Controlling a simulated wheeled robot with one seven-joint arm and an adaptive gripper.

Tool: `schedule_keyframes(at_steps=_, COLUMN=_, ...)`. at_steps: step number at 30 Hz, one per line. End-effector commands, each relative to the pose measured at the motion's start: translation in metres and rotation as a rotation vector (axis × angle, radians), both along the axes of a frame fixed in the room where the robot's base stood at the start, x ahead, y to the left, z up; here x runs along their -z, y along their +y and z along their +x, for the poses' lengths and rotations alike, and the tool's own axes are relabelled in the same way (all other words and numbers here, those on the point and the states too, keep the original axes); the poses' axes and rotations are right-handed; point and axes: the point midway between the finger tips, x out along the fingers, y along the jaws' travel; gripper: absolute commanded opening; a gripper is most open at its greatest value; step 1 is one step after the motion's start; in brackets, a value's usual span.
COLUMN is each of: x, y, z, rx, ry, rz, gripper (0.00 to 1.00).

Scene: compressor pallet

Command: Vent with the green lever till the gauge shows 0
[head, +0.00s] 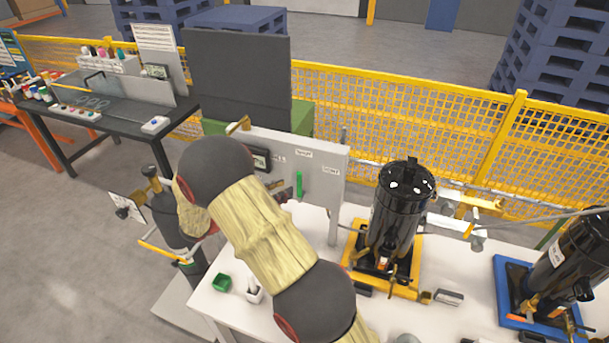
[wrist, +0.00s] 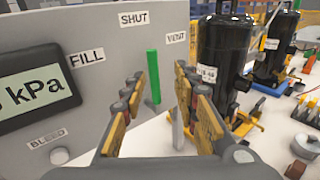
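The green lever (wrist: 152,76) stands upright on a grey panel (wrist: 100,110); it also shows in the head view (head: 299,184), pointing up towards the SHUT label (head: 304,154). The VENT label (wrist: 175,38) is to its upper right. The gauge (wrist: 35,85) at the left of the wrist view is cut off; "kPa" shows, but the full number cannot be read. My gripper (wrist: 158,85) is open, with one finger on each side of the lever in the picture; contact is not visible. In the head view my arm mostly hides the gripper.
A black compressor (head: 395,215) on a yellow base stands right of the panel, and another black compressor (head: 572,265) on a blue base farther right. A green box (head: 221,283) sits on the white table's front left. A BLEED knob (wrist: 60,156) is below the gauge. Yellow fencing (head: 420,115) runs behind.

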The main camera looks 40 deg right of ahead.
Motion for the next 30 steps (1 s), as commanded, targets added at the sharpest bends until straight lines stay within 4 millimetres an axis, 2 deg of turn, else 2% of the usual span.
schedule_keyframes(at_steps=3, x=0.006, y=0.001, z=0.009, rx=-0.023, ry=0.031, rz=-0.033, gripper=0.30)
schedule_keyframes(at_steps=7, x=0.007, y=-0.007, z=0.010, rx=-0.028, ry=0.039, rz=-0.042, gripper=0.30)
schedule_keyframes(at_steps=15, x=0.008, y=-0.048, z=0.007, rx=-0.026, ry=0.038, rz=-0.040, gripper=0.30)
schedule_keyframes(at_steps=21, x=0.008, y=-0.070, z=0.006, rx=-0.027, ry=0.037, rz=-0.039, gripper=0.30)
schedule_keyframes(at_steps=30, x=0.007, y=-0.076, z=0.006, rx=-0.029, ry=0.037, rz=-0.040, gripper=0.30)
